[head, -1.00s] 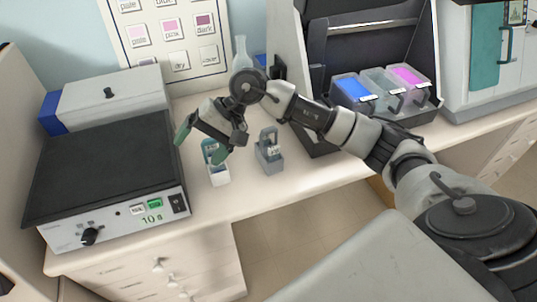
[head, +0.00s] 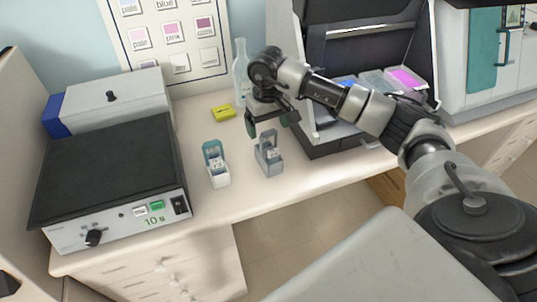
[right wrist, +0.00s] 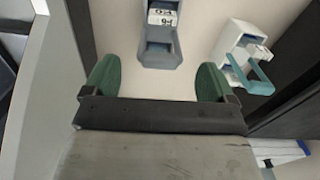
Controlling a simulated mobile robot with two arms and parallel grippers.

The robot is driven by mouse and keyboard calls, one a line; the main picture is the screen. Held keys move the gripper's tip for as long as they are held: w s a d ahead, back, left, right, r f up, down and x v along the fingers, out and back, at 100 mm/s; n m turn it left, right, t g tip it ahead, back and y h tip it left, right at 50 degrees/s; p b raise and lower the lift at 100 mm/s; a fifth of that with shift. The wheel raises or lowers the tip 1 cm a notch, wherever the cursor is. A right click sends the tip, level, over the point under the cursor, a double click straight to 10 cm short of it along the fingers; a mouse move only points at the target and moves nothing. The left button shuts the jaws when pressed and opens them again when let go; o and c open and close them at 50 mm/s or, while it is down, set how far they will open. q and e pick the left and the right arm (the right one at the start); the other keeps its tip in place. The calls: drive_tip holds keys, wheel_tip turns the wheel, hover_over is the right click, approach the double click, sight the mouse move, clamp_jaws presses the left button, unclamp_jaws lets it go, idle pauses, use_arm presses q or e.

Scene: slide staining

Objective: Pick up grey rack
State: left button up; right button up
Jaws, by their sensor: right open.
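The grey rack (head: 269,158) stands upright on the bench, with a raised handle and a pale labelled item inside. In the right wrist view the grey rack (right wrist: 160,40) lies ahead of the gripper, between the lines of its two fingers, with part of it cut off by the top edge. My right gripper (head: 270,127) is open and empty, just above and behind the rack in the head view. Its green-padded fingers (right wrist: 157,85) are wide apart in the right wrist view and do not visibly touch the rack. My left gripper is not clearly in view.
A white rack with a teal handle (head: 216,168) stands left of the grey one. A yellow block (head: 223,112) and a clear bottle (head: 241,72) are behind. A black-topped hotplate (head: 110,170) is at left; an open dark cabinet with colored trays (head: 408,80) is at right.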

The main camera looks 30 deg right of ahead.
sight(269, 131)
wheel_tip(269, 131, down, 4)
drive_tip(key=shift+s+r+p, duration=0.15)
drive_tip(key=shift+r+p, duration=0.1)
drive_tip(key=shift+p, duration=0.6)
drive_tip(key=shift+f, duration=0.45)
drive_tip(key=c, duration=1.3)
